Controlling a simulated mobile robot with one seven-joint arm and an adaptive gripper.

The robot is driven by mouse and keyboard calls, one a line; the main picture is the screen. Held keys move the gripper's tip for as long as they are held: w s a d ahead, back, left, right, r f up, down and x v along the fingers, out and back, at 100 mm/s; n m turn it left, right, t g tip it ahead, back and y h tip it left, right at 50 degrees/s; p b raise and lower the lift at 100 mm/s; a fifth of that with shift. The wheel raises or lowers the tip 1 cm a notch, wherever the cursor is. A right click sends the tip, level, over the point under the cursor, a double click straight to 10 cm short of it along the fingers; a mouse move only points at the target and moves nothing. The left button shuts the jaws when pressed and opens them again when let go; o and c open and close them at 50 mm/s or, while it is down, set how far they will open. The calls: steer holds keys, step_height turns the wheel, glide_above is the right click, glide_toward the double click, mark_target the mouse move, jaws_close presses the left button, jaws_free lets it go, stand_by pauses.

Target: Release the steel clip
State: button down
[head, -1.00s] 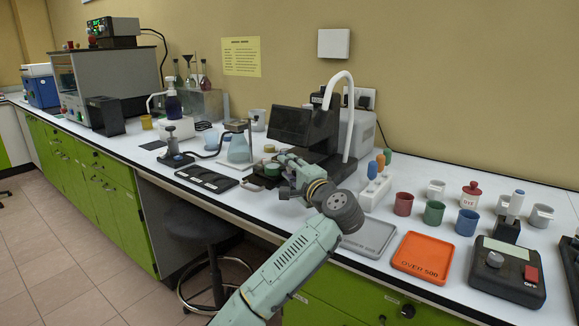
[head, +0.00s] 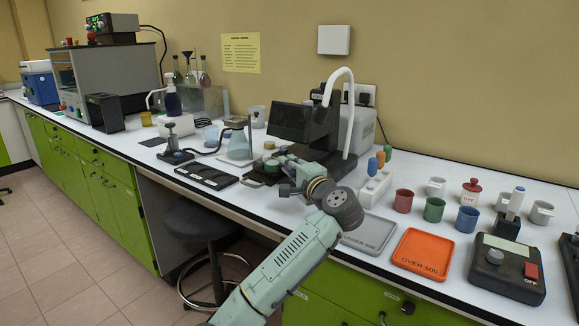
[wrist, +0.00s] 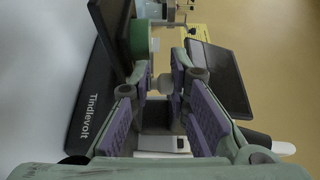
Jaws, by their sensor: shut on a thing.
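My gripper (wrist: 162,82) has its purple-padded fingers closed in on a small grey piece (wrist: 162,84), which looks like the steel clip. The fingers hide most of it. In the head view, my gripper (head: 284,164) is at the front of the black instrument with the dark screen (head: 292,120). The clip cannot be made out there. A green cylinder (wrist: 139,40) is just beyond the fingertips on the left in the wrist view. A black part marked Tindlevolt (wrist: 84,105) lies along the left.
A conical flask (head: 239,148) stands left of my gripper, and a black tray (head: 207,177) lies at the bench edge. A grey tray (head: 371,232), an orange tray (head: 422,256) and several coloured cups stand to the right. A stool (head: 205,227) is below the bench.

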steer(key=shift+d+r+y, duration=0.15)
steer(key=shift+r+y, duration=0.15)
steer(key=shift+r, duration=0.05)
steer(key=shift+w+d+r+n+g+y+p, duration=0.15)
steer(key=shift+d+n+g+y, duration=0.1)
steer(key=shift+n+g+y, duration=0.8)
steer(key=shift+w+d+f+n+g+y+p, duration=0.1)
steer(key=shift+d+n+g+y+p, duration=0.15)
steer(key=shift+n+g+y, duration=0.75)
steer(key=shift+w+d+r+n+g+y+p, duration=0.1)
steer(key=shift+d+n+g+y, duration=0.2)
steer(key=shift+n+g+y, duration=0.7)
steer(key=c, duration=1.7)
jaws_free()
steer(key=shift+s, duration=0.1)
steer(key=shift+o, duration=0.2)
steer(key=shift+f, duration=0.2)
